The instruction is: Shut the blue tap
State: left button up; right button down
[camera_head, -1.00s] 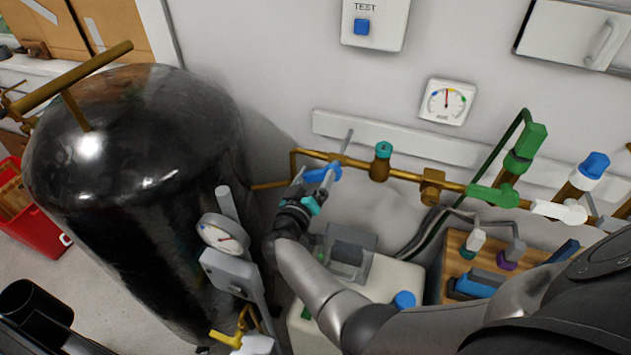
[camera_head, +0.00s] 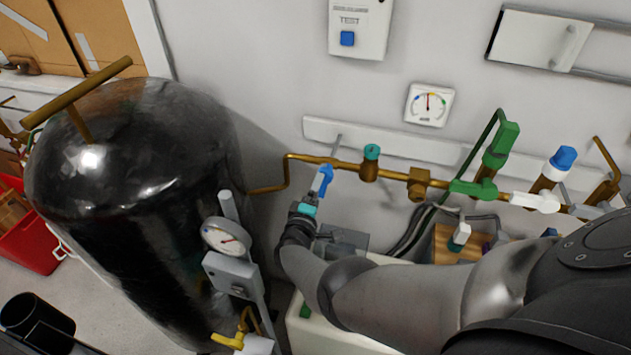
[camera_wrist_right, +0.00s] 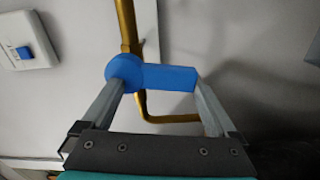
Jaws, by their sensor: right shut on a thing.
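The blue tap (camera_head: 324,178) sits on the left part of the brass pipe (camera_head: 333,161). Its handle points down from the pipe, roughly across it. My right gripper (camera_head: 319,190) comes from below and is shut on the blue handle. In the right wrist view the blue handle (camera_wrist_right: 165,77) lies between the two grey fingers of my right gripper (camera_wrist_right: 156,80), spanning from one to the other. The pipe (camera_wrist_right: 126,25) runs behind it. My left gripper is not in view.
A black tank (camera_head: 140,170) stands at left, with a gauge (camera_head: 226,237) in front. Along the pipe to the right are a teal-capped fitting (camera_head: 370,165), a green tap (camera_head: 473,188) and a white tap (camera_head: 535,201). A wall gauge (camera_head: 429,105) hangs above.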

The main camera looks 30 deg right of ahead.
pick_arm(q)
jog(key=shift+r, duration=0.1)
pick_arm(e)
jog(key=shift+s+d+n, duration=0.2)
jog(key=shift+d+n, duration=0.05)
jog(key=shift+n, duration=0.65)
grip_release()
jog(key=shift+d, duration=0.1)
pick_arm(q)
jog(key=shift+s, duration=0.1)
